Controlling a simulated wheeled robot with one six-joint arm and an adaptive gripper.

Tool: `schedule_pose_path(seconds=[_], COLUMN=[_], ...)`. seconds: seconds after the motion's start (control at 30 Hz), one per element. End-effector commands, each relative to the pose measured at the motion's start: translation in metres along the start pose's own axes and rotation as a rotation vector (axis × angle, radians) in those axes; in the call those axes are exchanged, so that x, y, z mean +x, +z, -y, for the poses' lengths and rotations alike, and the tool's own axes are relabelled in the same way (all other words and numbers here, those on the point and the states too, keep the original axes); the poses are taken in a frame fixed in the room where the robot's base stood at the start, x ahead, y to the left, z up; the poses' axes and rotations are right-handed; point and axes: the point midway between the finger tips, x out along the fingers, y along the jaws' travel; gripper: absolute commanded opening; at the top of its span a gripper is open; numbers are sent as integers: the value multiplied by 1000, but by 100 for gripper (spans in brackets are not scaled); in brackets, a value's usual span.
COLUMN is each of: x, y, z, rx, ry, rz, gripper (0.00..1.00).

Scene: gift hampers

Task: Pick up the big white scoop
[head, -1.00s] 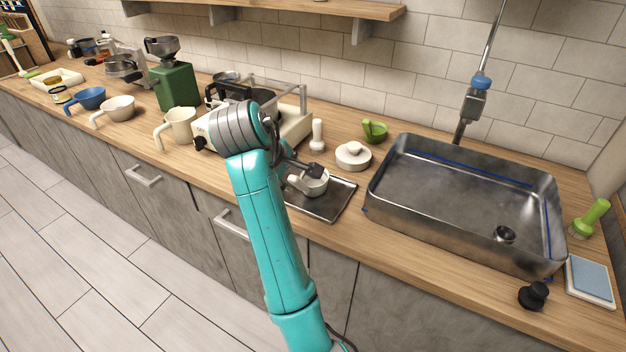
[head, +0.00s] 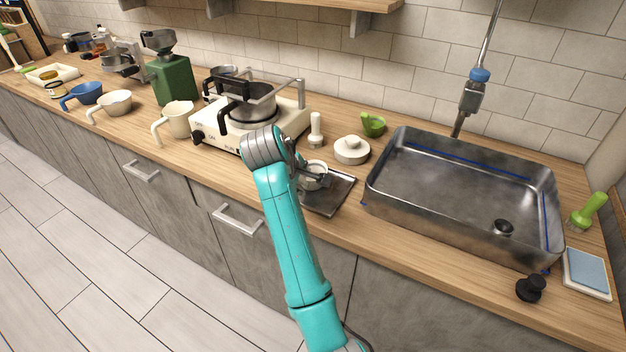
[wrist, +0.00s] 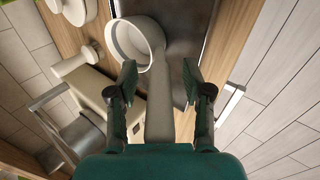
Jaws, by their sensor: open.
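A white scoop (head: 314,170) with a round bowl sits on the dark metal tray (head: 328,200) left of the sink. In the wrist view the scoop's bowl (wrist: 133,42) is at the top, and its thick handle (wrist: 160,115) runs down between my fingers. My gripper (wrist: 158,77) is open, one finger on each side of the handle. I cannot tell whether either finger touches it. In the head view my wrist partly hides the scoop. Another white scoop (head: 116,103) stands farther left on the counter; which is bigger is hard to judge from here.
A stove (head: 232,132) with a pot (head: 255,102) stands behind and left of my gripper. A white lidded dish (head: 351,150), a white pestle-like piece (head: 316,130) and a green mortar (head: 373,124) stand behind the tray. The sink (head: 460,195) is to the right.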

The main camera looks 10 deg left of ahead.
Motion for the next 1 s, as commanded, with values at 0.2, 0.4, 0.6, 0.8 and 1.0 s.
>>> schedule_pose_path(seconds=[0.2,0.4,0.6,0.8,1.0], x=[0,0,0,-3,-26], y=[0,0,0,0,0], z=[0,0,0,-3,-20], rx=[0,0,0,1,2], ry=[0,0,0,1,2], rz=[0,0,0,-1,-2], gripper=[42,0,0,0,0])
